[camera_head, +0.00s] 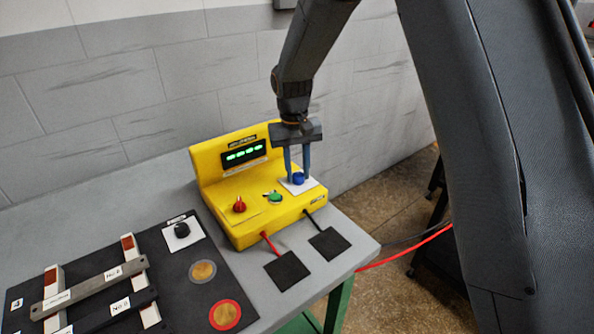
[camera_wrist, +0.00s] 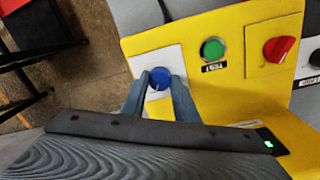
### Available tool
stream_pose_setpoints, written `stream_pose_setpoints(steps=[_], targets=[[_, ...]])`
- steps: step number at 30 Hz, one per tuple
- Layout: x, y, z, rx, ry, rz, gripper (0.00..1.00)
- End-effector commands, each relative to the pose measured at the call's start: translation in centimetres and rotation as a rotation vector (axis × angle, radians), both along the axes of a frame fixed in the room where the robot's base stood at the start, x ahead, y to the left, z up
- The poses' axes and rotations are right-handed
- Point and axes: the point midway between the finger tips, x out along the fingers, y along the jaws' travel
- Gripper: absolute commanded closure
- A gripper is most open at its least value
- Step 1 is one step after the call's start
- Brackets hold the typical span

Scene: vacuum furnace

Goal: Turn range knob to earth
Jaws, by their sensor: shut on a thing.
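A yellow instrument (camera_head: 240,215) with a green lit display (camera_head: 244,152) stands on the grey table. A blue knob (camera_head: 298,178) sits on a white plate at the right of its front panel. My gripper (camera_head: 299,176) points down from above with its fingers on either side of the blue knob, shut on it. The wrist view shows the blue knob (camera_wrist: 159,79) between the two fingertips (camera_wrist: 160,82). Any range markings around the knob are too small or hidden to read.
A green button (camera_wrist: 212,50) and a red knob (camera_wrist: 279,48) sit beside the blue knob. Red and black leads run to black pads (camera_head: 287,271) in front. A dark mat (camera_head: 190,250) holds a black knob (camera_head: 181,230), bars and discs at the left.

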Motion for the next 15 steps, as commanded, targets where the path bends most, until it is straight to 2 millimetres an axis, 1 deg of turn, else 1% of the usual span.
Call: stream_pose_setpoints(steps=[5, 6, 8, 9, 15], targets=[[0.02, 0.05, 0.12, 0.001, -0.001, -0.001, 0.95], [0.02, 0.04, 0.12, 0.001, -0.001, 0.000, 0.66], [0.01, 0.04, 0.10, 0.001, -0.001, 0.000, 0.56], [0.02, 0.03, 0.09, 0.001, -0.001, 0.000, 0.54], [0.01, -0.01, 0.04, 0.000, 0.000, 0.000, 0.54]])
